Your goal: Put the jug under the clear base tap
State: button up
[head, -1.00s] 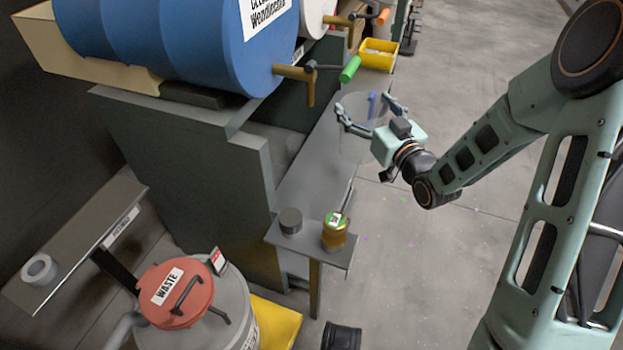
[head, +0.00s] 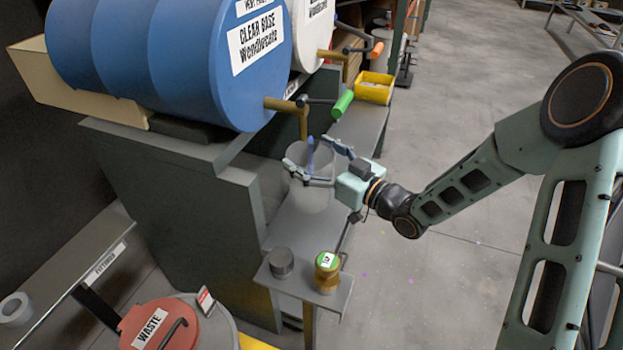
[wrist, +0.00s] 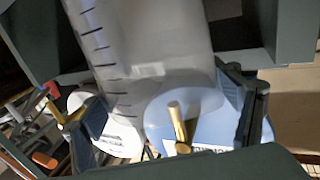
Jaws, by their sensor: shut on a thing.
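In the wrist view the jug (wrist: 140,50) has black graduation marks and sits between my fingers. The blue clear base drum (head: 190,60) lies on its side at the upper left. Whether the jug touches the shelf is hard to tell.
A grey cylinder (head: 281,262) and a brass-coloured can (head: 327,272) stand on the small front ledge. A yellow bin (head: 375,88) sits farther along the shelf. A white drum (head: 313,30) with an orange-handled tap is behind. A red waste lid (head: 160,325) is lower left.

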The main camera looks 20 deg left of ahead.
aim_at(296, 160)
jog(key=shift+f+b, duration=0.65)
jog(key=shift+f, duration=1.5)
jog(key=shift+f, duration=0.25)
jog(key=o, duration=1.6)
jog(key=shift+r, duration=0.1)
